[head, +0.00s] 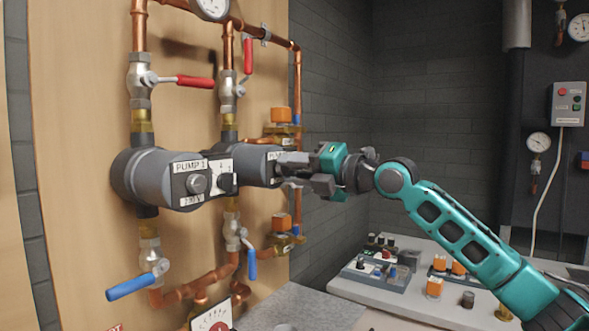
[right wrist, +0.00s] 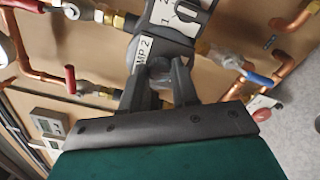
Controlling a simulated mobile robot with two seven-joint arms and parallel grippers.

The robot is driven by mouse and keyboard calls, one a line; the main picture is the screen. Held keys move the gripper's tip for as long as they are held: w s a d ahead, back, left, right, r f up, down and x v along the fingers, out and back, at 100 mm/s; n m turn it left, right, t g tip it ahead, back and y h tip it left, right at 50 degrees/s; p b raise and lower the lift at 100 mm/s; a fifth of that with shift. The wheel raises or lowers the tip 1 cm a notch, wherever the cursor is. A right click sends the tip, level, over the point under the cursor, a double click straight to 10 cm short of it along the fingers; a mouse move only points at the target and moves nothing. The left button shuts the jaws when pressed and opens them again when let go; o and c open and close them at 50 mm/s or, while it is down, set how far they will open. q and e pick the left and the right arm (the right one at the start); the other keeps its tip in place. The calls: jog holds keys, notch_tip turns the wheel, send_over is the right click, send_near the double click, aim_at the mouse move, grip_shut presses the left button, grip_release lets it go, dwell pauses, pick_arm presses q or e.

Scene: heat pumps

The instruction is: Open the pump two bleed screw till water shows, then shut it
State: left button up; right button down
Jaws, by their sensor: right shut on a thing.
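Pump two (head: 249,165) is a grey round motor body on the copper pipework, right of pump one. My right gripper (head: 291,170) comes in from the right and its fingers are at the front face of pump two, covering most of it. In the right wrist view the "MP 2" part of the label shows on the pump (right wrist: 143,52), and the two fingers (right wrist: 160,82) are shut on the bleed screw (right wrist: 160,68) in the middle of the face. No water shows at the screw. My left gripper is not in view.
Pump one (head: 183,178) stands to the left with its own screw. Red-handled valves (head: 195,82) are above and blue-handled valves (head: 130,287) below. A pale bench (head: 400,300) with small parts lies below my right arm.

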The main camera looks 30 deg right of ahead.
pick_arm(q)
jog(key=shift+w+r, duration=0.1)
pick_arm(e)
jog(key=c, duration=0.8)
grip_release()
jog(key=shift+c, duration=0.2)
pick_arm(q)
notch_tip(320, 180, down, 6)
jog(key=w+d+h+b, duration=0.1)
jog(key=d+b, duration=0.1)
jog(key=b, duration=0.8)
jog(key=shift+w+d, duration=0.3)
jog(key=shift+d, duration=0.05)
pick_arm(e)
jog(key=v, duration=1.3)
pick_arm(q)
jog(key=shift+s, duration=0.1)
